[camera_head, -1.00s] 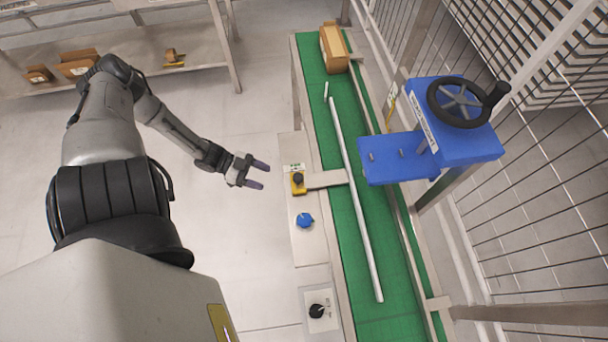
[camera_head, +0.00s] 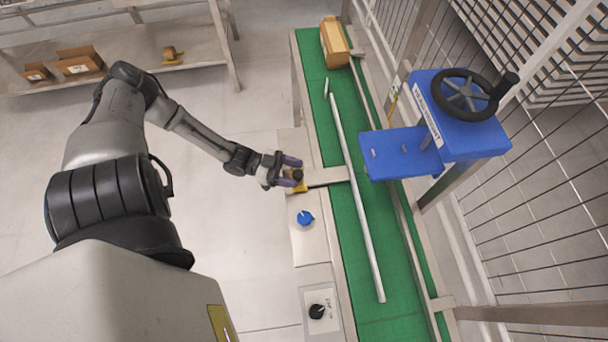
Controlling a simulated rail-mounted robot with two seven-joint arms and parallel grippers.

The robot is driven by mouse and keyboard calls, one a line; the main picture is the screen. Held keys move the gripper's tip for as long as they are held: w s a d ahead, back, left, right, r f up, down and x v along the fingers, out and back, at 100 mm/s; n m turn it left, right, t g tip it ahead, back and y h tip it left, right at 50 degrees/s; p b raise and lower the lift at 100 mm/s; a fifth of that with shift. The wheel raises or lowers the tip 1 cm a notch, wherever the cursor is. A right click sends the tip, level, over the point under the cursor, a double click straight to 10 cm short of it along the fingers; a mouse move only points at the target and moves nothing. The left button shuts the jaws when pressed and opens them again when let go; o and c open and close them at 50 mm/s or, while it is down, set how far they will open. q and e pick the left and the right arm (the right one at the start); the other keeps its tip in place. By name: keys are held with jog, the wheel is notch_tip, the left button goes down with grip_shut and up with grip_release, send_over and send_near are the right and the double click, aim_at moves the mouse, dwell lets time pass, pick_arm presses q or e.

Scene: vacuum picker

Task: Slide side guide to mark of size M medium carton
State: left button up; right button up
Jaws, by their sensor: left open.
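The side guide (camera_head: 356,194) is a long pale rail lying lengthwise above the green conveyor belt (camera_head: 400,290). A flat metal arm (camera_head: 328,176) joins it to a yellow block with a dark knob (camera_head: 297,175) at the belt's left edge. My left gripper (camera_head: 291,172) is open at this knob, with its fingers around or just above it; I cannot tell whether they touch it. The size marks are hidden by the gripper or too small to read. A brown carton (camera_head: 334,45) sits at the far end of the belt. My right gripper is not in view.
A blue knob (camera_head: 305,218) and a black knob (camera_head: 317,311) sit on panels nearer along the left edge. A blue machine with a black handwheel (camera_head: 464,94) stands right of the belt. A mesh fence is at right; a shelf with boxes (camera_head: 80,62) is at back left.

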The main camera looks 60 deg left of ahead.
aim_at(304, 181)
pick_arm(q)
jog(key=shift+x, duration=1.7)
jog(key=shift+c, duration=0.4)
grip_shut()
